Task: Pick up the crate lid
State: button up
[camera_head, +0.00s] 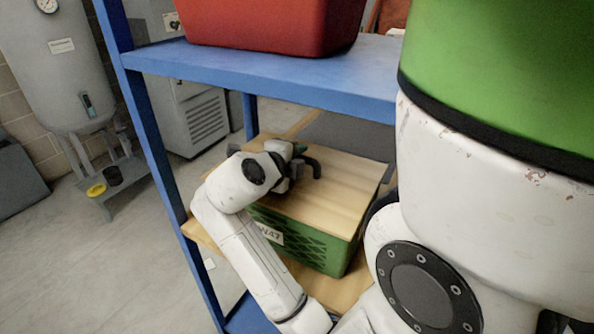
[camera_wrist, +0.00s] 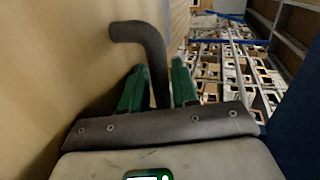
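The crate lid (camera_head: 341,196) is a pale wooden board with a dark, bent handle (camera_head: 312,166). It lies on top of a green slatted crate (camera_head: 333,256) on the rack's lower shelf. My gripper (camera_head: 300,149) is at the handle, above the far left part of the lid. In the wrist view, my gripper's two green fingers (camera_wrist: 158,78) stand close on either side of the handle (camera_wrist: 140,32), with little gap visible; they look shut on it. The lid (camera_wrist: 50,60) fills the left of that view. My wrist hides part of the lid in the head view.
A blue upper shelf (camera_head: 270,75) with a red bin (camera_head: 268,25) hangs over the crate. A blue post (camera_head: 150,140) stands left of my arm. A grey tank (camera_head: 60,65) stands farther left, with open floor (camera_head: 90,260) in front.

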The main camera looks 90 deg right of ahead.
grip_shut()
jog(key=shift+r, duration=0.1)
dwell(0.4)
jog(key=shift+r+p, duration=0.8)
jog(key=shift+r, duration=0.8)
jog(key=w+a, duration=0.4)
jog(key=a, duration=0.4)
jog(key=w+a, duration=0.4)
jog(key=a, duration=0.4)
jog(key=shift+r, duration=0.1)
jog(key=shift+w+a+p, duration=0.1)
jog(key=shift+a+p, duration=0.05)
jog(key=shift+p, duration=0.15)
